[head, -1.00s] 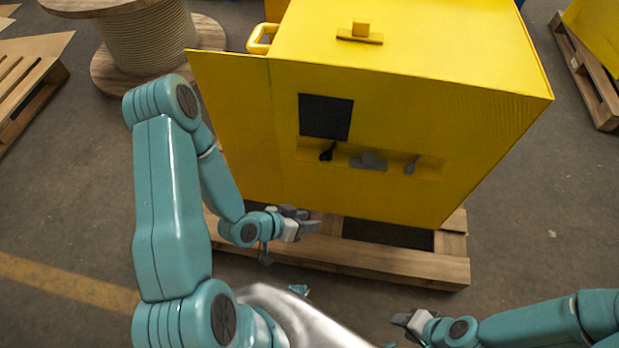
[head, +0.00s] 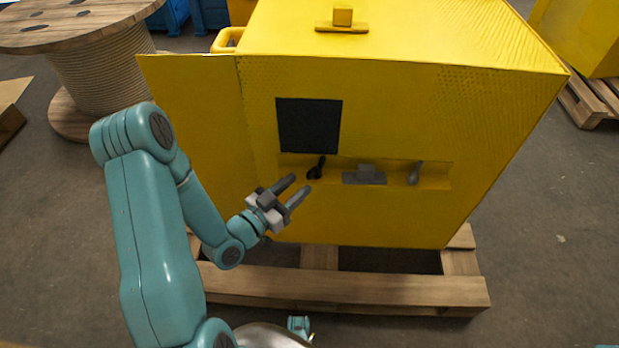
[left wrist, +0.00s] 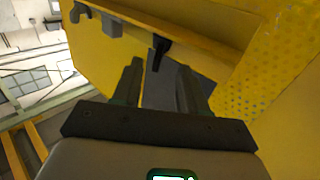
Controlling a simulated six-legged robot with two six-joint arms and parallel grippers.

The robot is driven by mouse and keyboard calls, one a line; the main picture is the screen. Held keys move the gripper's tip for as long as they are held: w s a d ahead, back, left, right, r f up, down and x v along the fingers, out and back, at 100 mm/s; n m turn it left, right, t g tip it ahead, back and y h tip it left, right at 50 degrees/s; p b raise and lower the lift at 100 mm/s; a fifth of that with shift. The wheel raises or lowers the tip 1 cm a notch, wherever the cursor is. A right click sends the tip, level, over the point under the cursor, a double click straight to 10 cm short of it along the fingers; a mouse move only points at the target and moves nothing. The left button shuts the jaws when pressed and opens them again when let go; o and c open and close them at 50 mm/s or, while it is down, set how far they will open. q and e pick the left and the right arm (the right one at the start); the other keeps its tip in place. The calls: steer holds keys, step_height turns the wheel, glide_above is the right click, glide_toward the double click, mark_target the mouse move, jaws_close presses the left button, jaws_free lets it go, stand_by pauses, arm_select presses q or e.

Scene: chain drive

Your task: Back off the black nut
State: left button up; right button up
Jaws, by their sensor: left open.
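The black nut (head: 317,168) looks like a small dark handled piece in the recessed strip on the yellow cabinet's front, below a dark square opening or panel (head: 309,125). It also shows in the left wrist view (left wrist: 161,49), just beyond the fingertips. My left gripper (head: 298,186) is open and empty, just left of and below the nut, apart from it as far as I can tell. In the left wrist view its fingers (left wrist: 160,68) stand apart with the dark square behind them.
In the same strip are a grey block (head: 364,177) and a grey lever-like piece (head: 414,173), right of the nut. The yellow cabinet (head: 400,110) stands on a wooden pallet (head: 370,290). A cable spool (head: 95,75) stands back left.

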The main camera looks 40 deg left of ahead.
mark_target(310, 175)
arm_select(q)
steer(key=w, duration=0.5)
steer(key=shift+w+d, duration=0.35)
jaws_close()
